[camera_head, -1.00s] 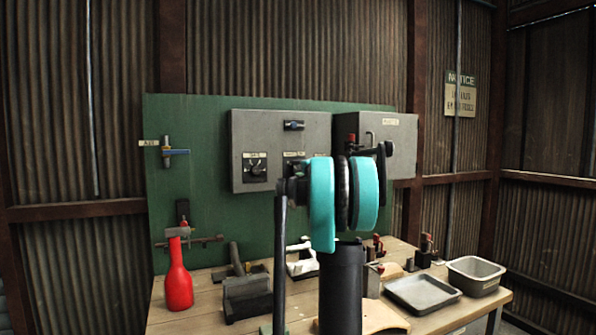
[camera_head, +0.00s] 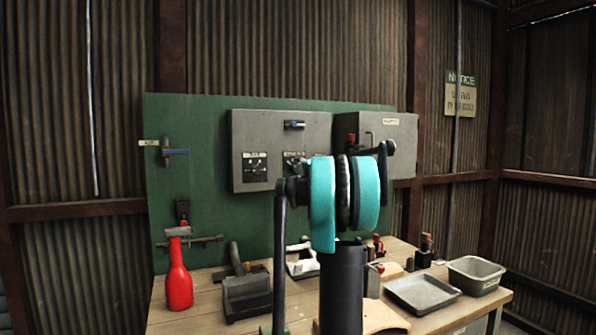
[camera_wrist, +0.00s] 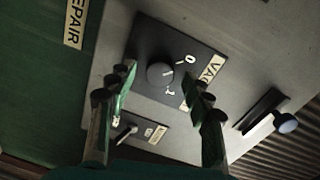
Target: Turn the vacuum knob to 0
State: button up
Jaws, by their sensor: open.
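The vacuum knob (camera_wrist: 160,75) is a round dark grey knob on a black plate (camera_wrist: 150,48) marked 0 and 1, beside a label starting "VAC". A pale line shows on the knob's right side; I cannot tell exactly which mark it points to. My gripper (camera_wrist: 160,97) is open and empty, its dark green fingers to the left and right of the knob in the picture, apart from it. In the head view the plate with the knob (camera_head: 254,168) seems to be the left one on the grey box; my arm hides my gripper there.
A second plate with a small switch (camera_wrist: 126,133) sits below the knob plate in the wrist view. A blue-ended lever (camera_wrist: 287,123) sticks out at right. A red bottle (camera_head: 179,280), a grey tray (camera_head: 422,306) and a grey bin (camera_head: 476,290) stand on the bench.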

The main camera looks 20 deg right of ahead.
jog(key=s, duration=1.1)
jog(key=shift+s+d+r, duration=0.2)
jog(key=shift+r, duration=0.05)
